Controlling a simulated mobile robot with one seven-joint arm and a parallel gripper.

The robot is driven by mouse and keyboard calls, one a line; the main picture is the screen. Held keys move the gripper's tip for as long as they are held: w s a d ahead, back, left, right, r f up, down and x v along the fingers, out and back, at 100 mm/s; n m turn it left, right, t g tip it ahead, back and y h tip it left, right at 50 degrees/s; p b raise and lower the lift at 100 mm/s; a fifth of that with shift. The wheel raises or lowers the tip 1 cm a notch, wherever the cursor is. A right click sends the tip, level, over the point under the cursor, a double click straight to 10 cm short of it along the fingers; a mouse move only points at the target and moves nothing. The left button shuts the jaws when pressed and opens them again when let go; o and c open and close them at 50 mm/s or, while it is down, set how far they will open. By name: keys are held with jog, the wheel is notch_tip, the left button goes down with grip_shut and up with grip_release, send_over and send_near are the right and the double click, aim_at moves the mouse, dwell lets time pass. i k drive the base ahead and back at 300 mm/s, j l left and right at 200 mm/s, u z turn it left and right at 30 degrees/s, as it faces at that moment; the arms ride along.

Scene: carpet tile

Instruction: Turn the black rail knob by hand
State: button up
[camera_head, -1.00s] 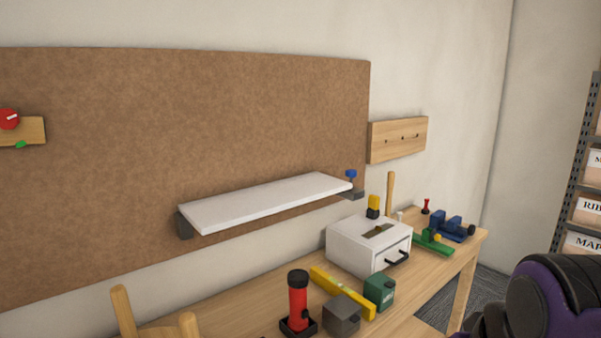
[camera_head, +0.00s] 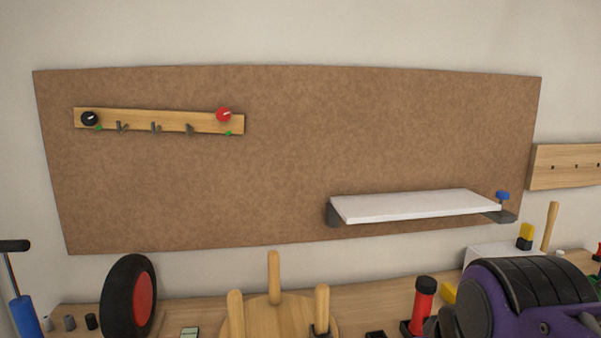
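The black rail knob (camera_head: 89,118) is a round black dial with a white pointer mark. It sits at the left end of a wooden rail (camera_head: 205,121) on the brown board. A red knob (camera_head: 223,115) with a white mark sits at the rail's right end. A green mark (camera_head: 98,128) lies just below right of the black knob, and another (camera_head: 228,133) below the red one. My purple and black arm shows at the lower right, far from the rail. My gripper is not in the frame.
Hooks (camera_head: 155,127) stick out from the rail between the knobs. A white shelf (camera_head: 410,205) juts from the board at right. On the bench below stand a red-hubbed wheel (camera_head: 129,297), a wooden peg stand (camera_head: 275,315), a red flashlight (camera_head: 423,303) and a blue pump (camera_head: 24,312).

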aim_at(88, 118)
jog(key=u, duration=1.5)
jog(key=j+z, duration=0.1)
jog(key=z, duration=0.3)
